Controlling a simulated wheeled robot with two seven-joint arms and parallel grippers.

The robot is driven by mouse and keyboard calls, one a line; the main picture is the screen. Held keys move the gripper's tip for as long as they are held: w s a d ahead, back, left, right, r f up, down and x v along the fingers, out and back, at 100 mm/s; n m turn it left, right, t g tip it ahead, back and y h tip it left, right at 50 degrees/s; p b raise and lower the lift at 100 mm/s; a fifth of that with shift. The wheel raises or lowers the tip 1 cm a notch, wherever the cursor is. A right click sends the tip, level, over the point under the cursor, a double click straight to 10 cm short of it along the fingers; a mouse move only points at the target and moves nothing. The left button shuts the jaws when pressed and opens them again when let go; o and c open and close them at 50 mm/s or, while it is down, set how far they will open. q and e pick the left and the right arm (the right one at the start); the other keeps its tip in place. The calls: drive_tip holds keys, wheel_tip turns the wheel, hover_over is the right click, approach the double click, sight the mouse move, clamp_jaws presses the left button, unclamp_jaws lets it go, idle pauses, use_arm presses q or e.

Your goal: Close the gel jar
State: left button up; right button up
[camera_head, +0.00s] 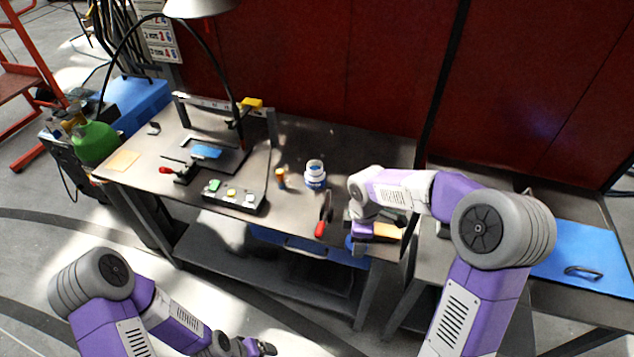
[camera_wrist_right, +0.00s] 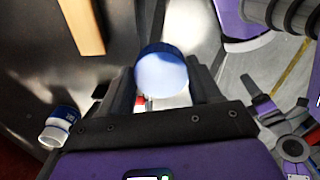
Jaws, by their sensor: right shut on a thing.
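The gel jar (camera_head: 315,178) is white with a blue band and stands upright on the workbench, right of the middle. It also shows at the lower left of the right wrist view (camera_wrist_right: 55,131). My right gripper (camera_wrist_right: 163,85) is shut on a round lid (camera_wrist_right: 162,72), pale with a blue rim, held between its fingers. In the head view the lid (camera_head: 350,243) shows as a bit of blue by the bench's front edge, right of the jar and apart from it. My left gripper (camera_head: 262,347) is low in front of the bench; its finger gap is unclear.
A red-handled tool (camera_head: 322,222) lies between jar and right gripper. A small orange-topped bottle (camera_head: 281,179) stands just left of the jar. A tan block (camera_head: 387,231) lies beside the right gripper. A box with coloured buttons (camera_head: 232,196) and a lamp (camera_head: 200,8) are further left.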

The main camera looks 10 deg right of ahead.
sight(347, 242)
drive_tip(key=shift+a+f+m, duration=0.1)
drive_tip(key=shift+a+m, duration=0.35)
drive_tip(key=shift+m, duration=0.65)
drive_tip(key=m, duration=0.2)
drive_tip(key=a+m, duration=0.2)
drive_tip(key=m, duration=0.1)
drive_tip(key=shift+w+f+m, duration=0.3)
drive_tip(key=shift+w, duration=0.05)
use_arm(q)
drive_tip(key=shift+f, duration=0.15)
use_arm(e)
drive_tip(key=m, duration=0.2)
drive_tip(key=a+m, duration=0.1)
drive_tip(key=m, duration=0.1)
drive_tip(key=a+m, duration=0.1)
drive_tip(key=m, duration=0.1)
drive_tip(key=shift+f, duration=0.2)
use_arm(q)
drive_tip(key=shift+c, duration=0.3)
